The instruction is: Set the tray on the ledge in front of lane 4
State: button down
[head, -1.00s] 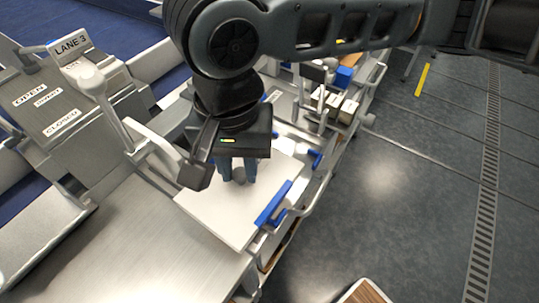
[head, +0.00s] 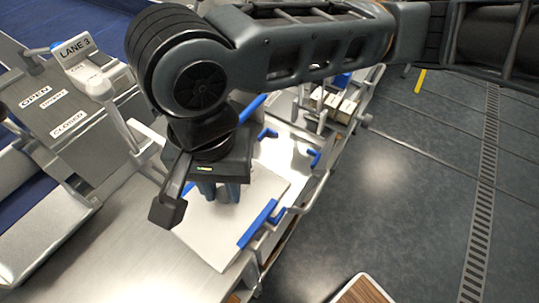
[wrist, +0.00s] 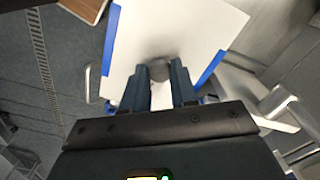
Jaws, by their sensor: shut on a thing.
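The tray (head: 215,238) is a flat white plate with blue strips along two opposite edges; it also shows in the wrist view (wrist: 205,25). My gripper (head: 221,196) is over its middle, fingers pointing down. In the wrist view my gripper (wrist: 160,90) has its two fingers around a round grey knob (wrist: 159,70) on the tray. The tray is over the metal ledge (head: 135,240); I cannot tell whether it touches. No lane 4 sign is in view.
A LANE 3 sign (head: 75,47) stands at the left by a panel marked OPEN and CLOSED (head: 65,105). Blue corner brackets (head: 315,157) sit beyond the tray. Pale boxes (head: 335,103) stand farther back. The floor at right is open, with a wooden-topped surface (head: 362,290) at the bottom.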

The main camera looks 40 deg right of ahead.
jog(key=shift+s+a+p, duration=0.35)
jog(key=shift+a+p, duration=0.25)
jog(key=shift+a, duration=0.65)
jog(key=shift+s+a+p, duration=0.35)
jog(key=shift+a+p, duration=0.25)
jog(key=shift+a, duration=0.65)
jog(key=shift+s+a+p, duration=0.35)
jog(key=shift+a+p, duration=0.25)
jog(key=shift+a, duration=0.65)
jog(key=shift+a, duration=0.1)
jog(key=s+a+p, duration=0.1)
jog(key=s+a, duration=0.1)
jog(key=a, duration=0.7)
jog(key=shift+s+p, duration=0.25)
jog(key=shift+p, duration=0.05)
jog(key=shift+f+b, duration=1.45)
jog(key=shift+f, duration=1.2)
jog(key=c, duration=0.8)
grip_release()
